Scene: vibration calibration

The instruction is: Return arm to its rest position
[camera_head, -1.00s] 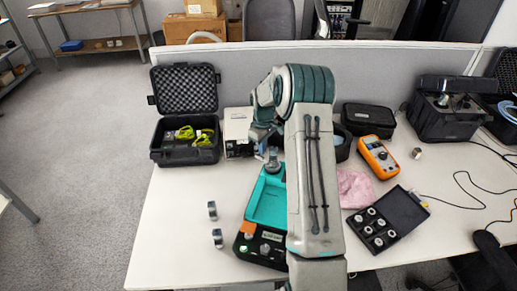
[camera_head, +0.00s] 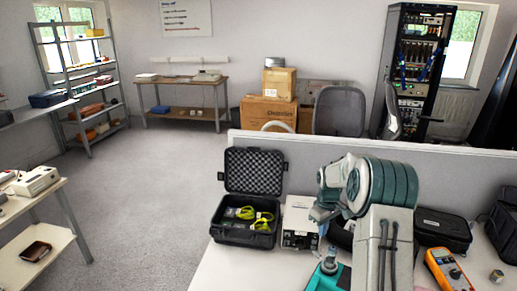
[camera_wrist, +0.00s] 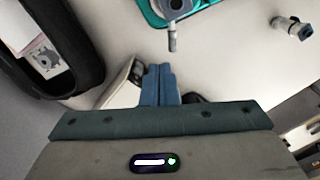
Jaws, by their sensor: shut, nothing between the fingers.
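My arm rises from the bottom right of the head view and bends over the white table (camera_head: 225,270). My gripper (camera_wrist: 160,70) shows in the wrist view with its two blue fingers together and nothing between them. It is above the table, apart from the things there. In the head view the fingers are mostly hidden by my arm. The teal-topped device (camera_head: 328,280) is at the bottom edge, partly cut off, and its teal tray (camera_wrist: 205,4) shows at the top of the wrist view with a grey cylindrical part (camera_wrist: 175,10) on it.
An open black case (camera_head: 240,235) with yellow-green items stands left of a white box-shaped instrument (camera_head: 300,225). An orange multimeter (camera_head: 447,270) and a black pouch (camera_head: 443,230) lie right of my arm. A grey partition (camera_head: 290,160) runs behind the table. The floor at left is clear.

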